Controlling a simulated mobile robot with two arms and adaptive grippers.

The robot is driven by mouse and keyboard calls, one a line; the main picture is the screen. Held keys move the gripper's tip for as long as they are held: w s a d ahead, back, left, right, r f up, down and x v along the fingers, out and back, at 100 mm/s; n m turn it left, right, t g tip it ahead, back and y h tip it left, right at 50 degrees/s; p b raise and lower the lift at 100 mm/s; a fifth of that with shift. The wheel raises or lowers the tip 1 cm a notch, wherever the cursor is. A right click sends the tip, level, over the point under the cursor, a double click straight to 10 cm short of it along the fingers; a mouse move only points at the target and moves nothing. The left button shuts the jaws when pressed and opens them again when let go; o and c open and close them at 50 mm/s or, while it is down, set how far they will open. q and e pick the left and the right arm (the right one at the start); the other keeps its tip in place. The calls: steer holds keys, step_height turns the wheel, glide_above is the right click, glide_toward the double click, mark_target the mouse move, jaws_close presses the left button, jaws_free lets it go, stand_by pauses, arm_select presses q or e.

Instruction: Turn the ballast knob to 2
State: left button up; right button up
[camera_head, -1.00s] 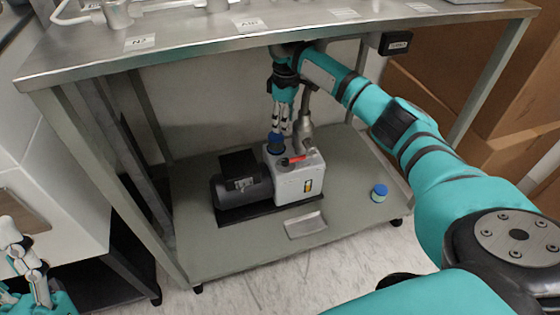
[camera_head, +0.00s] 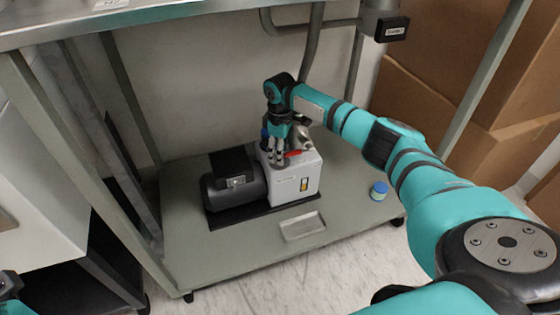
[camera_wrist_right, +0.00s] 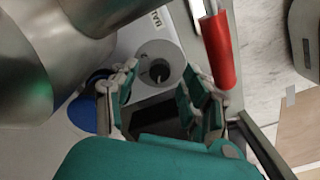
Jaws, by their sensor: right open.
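The vacuum pump (camera_head: 296,182) stands on the lower shelf, a pale grey box joined to a black motor (camera_head: 235,187). In the right wrist view, the grey round ballast knob (camera_wrist_right: 151,52) sits on its top, beside a white label partly reading "BAL". A dark slot shows in the knob's middle. My right gripper (camera_head: 277,158) is over the pump top, fingers pointing down. In the wrist view, its open fingers (camera_wrist_right: 158,80) lie either side of the knob's near edge; I cannot tell whether they touch it. The knob's setting cannot be read.
A red handle (camera_wrist_right: 218,50) is close right of the knob, and a blue cap (camera_wrist_right: 84,112) is at left. Metal pipework (camera_wrist_right: 45,60) rises beside the gripper. A blue-capped jar (camera_head: 379,191) and a small tray (camera_head: 302,226) are on the shelf. The tabletop overhangs.

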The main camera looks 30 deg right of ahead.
steer(key=shift+f, duration=1)
jaws_close()
